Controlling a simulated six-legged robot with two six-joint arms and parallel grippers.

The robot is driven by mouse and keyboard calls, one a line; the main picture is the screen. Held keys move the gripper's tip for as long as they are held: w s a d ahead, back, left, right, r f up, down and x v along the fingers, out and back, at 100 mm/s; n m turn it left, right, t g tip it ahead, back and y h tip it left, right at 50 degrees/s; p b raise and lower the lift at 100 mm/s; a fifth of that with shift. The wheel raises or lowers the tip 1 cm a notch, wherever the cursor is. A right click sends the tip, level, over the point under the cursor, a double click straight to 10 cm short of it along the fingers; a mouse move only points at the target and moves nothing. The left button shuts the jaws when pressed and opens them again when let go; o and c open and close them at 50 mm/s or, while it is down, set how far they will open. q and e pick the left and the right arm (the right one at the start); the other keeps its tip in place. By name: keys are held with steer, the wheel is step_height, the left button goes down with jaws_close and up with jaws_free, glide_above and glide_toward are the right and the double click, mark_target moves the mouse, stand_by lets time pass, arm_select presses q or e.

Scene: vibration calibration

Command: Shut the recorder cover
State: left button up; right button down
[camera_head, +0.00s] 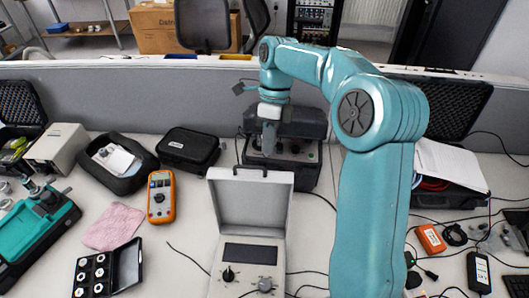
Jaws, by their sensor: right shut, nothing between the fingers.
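My right gripper (268,148) points down behind and above the cover's top edge in the picture, shut and empty. It shows in front of a dark instrument, apart from the cover as far as I can tell. My left gripper is not in view.
A dark instrument (284,169) stands behind the cover. An orange multimeter (161,196), a pink cloth (113,226) and a black case of round parts (95,274) lie to the left. A teal device (40,232) stands far left. Cables run around the recorder.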

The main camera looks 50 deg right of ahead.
steer(key=s+a, duration=0.2)
steer(key=shift+a+f, duration=0.1)
steer(key=shift+a, duration=0.3)
